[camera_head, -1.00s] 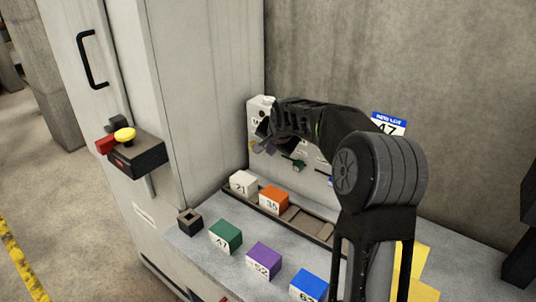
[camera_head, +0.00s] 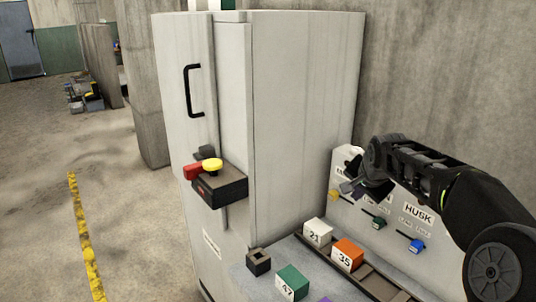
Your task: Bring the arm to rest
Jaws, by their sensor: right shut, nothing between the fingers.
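My right arm (camera_head: 470,205) comes in from the right edge, and its black gripper (camera_head: 358,190) hangs in front of the pale panel with levers at the back of the bench. The gripper is shut and empty, and its fingers are dark and partly blurred against the panel. It is above and apart from the numbered blocks. My left gripper is not in view.
A tray (camera_head: 372,283) holds the white block 21 (camera_head: 317,234) and orange block 35 (camera_head: 347,255). The green block 47 (camera_head: 292,283) and a dark square holder (camera_head: 258,262) are on the bench. A tall grey cabinet (camera_head: 300,120) carries a yellow-button box (camera_head: 219,190). Open floor is at left.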

